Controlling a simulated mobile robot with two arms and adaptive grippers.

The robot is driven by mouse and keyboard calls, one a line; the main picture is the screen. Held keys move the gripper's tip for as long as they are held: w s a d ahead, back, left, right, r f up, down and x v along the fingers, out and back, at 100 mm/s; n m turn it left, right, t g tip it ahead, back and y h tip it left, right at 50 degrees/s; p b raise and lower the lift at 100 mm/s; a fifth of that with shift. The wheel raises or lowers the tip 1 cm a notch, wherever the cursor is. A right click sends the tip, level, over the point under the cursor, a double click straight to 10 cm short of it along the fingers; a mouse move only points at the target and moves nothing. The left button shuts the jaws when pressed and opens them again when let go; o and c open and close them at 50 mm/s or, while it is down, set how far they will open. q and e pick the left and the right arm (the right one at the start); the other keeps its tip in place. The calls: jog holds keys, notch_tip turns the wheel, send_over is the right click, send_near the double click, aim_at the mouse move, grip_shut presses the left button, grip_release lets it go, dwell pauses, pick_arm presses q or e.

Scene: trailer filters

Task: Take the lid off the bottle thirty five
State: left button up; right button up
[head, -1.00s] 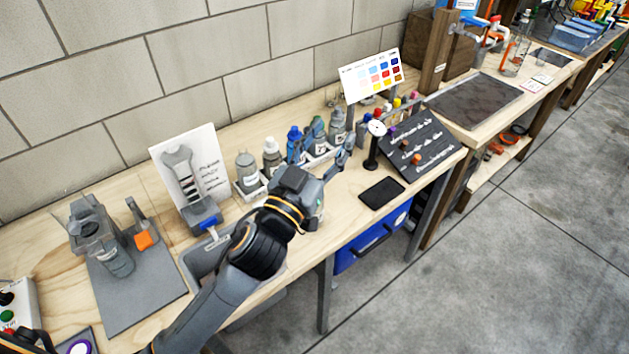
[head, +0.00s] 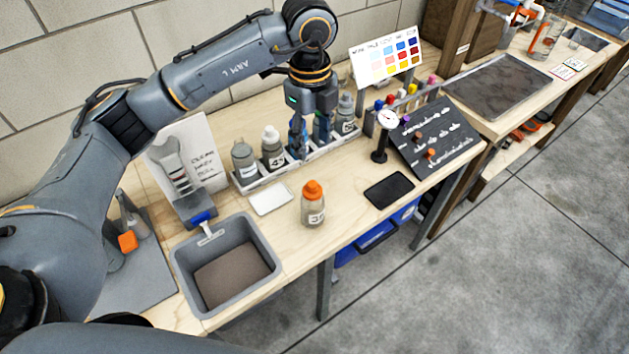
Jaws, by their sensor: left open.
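A small clear bottle (head: 313,214) with an orange lid (head: 313,190) stands upright on the bench, apart from the rack. Its label starts with a 3; the second digit is hard to read. The lid is on. My left gripper (head: 310,145) points down with its fingers apart, behind the orange-lidded bottle and over the bottle rack. It does not touch the orange lid. The fingers hide part of the rack, and I cannot tell whether they touch a bottle there. My right gripper is not in view.
A white rack (head: 256,186) holds several bottles, including grey (head: 243,160) and white-capped (head: 272,150) ones. A grey basin (head: 180,268) lies front left. A white card (head: 271,198), black pad (head: 389,190) and gauge (head: 386,125) are near. Bench around the orange-lidded bottle is clear.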

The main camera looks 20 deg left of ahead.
pick_arm(q)
jog(key=p, duration=0.2)
send_over(312, 183)
notch_tip(312, 183, down, 8)
jog(key=shift+s+a+f, duration=0.1)
jog(key=shift+a, duration=0.05)
jog(key=shift+f+p, duration=0.2)
jog(key=shift+p, duration=0.15)
notch_tip(312, 183, down, 4)
jog(key=shift+r+p, duration=0.15)
jog(key=shift+p, duration=0.85)
jog(key=shift+f, duration=0.55)
jog(key=c, duration=0.8)
